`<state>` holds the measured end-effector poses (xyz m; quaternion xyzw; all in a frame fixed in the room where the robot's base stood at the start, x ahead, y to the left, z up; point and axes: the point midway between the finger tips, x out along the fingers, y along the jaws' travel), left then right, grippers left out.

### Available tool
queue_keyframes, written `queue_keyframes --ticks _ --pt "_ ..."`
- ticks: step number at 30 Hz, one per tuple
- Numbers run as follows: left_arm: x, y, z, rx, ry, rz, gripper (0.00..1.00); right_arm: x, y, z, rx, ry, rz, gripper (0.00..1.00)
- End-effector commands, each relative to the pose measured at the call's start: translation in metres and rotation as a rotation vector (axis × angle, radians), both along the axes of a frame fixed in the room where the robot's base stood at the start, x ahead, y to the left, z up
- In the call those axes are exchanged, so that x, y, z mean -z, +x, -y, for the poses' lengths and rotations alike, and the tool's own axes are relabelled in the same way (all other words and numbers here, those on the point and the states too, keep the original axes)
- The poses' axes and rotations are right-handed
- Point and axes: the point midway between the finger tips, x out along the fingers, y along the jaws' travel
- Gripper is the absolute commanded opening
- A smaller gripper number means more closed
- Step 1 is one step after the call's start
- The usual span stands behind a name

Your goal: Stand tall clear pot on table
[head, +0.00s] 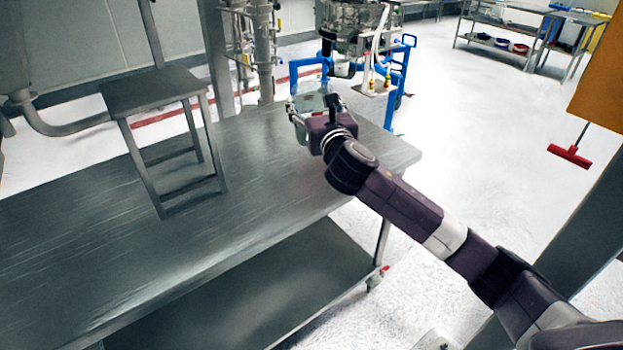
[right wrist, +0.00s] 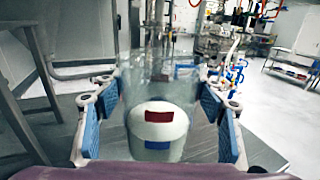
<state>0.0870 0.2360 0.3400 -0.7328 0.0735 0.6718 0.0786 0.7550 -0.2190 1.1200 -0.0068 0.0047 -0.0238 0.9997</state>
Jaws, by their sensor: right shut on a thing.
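The tall clear pot (right wrist: 160,85) is between the two blue-padded fingers of my right gripper (right wrist: 160,120) in the right wrist view. A white rounded part with a red patch and a blue patch shows at its lower end. In the head view my right gripper (head: 303,112) is shut on the pot (head: 314,102) over the far right part of the grey metal table (head: 260,190). I cannot tell whether the pot's base touches the table. My left gripper is not in view.
A small metal stand (head: 155,92) is on the table's left part. The table's middle and front are bare. Behind the far edge are a vertical metal pipe (head: 263,50) and a machine on a blue frame (head: 390,95). A lower shelf (head: 250,295) is under the tabletop.

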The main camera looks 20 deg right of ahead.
Motion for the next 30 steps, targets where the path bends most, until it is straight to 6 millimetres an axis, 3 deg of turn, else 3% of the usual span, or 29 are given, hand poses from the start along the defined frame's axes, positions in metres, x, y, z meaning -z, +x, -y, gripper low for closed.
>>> queue_keyframes --ticks 1,6,11,14,24,30 --pt "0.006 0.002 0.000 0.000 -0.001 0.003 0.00 -0.017 0.010 0.002 0.001 0.001 0.012 0.26" --pt "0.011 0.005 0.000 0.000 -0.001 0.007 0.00 -0.052 0.028 0.006 -0.002 0.007 0.011 0.26" --pt "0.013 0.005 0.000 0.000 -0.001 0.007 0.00 -0.063 0.034 0.008 -0.004 0.012 0.010 0.26" --pt "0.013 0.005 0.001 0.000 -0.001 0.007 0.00 -0.050 0.035 0.007 -0.006 0.014 0.005 0.26" --pt "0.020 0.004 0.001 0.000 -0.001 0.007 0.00 0.041 0.034 0.008 -0.005 0.014 0.004 0.26" --pt "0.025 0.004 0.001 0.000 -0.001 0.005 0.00 0.079 0.034 0.008 -0.005 0.015 0.008 0.26"
